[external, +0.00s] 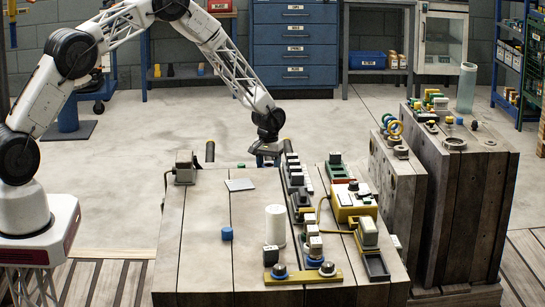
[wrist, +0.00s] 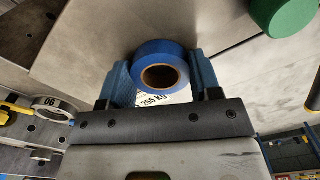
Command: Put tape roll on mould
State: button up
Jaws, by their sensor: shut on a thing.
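The tape roll (wrist: 162,72) is a blue ring with a brown core, seen end-on in the wrist view. My gripper (wrist: 162,80) is shut on it, with a blue finger at each side. In the external view my gripper (external: 268,152) is at the far edge of the central grey block, and I cannot make out the tape roll there. The central block (external: 196,268) and a taller grey block (external: 447,200) at the right both look like moulds; I cannot tell which is meant.
A green round thing (wrist: 284,14) is at the wrist view's top right.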

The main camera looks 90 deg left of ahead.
jog(key=o, duration=0.9)
notch_tip(320, 180, up, 12)
dwell(0.4)
jog(key=shift+r, duration=0.1)
dwell(0.3)
dwell(0.4)
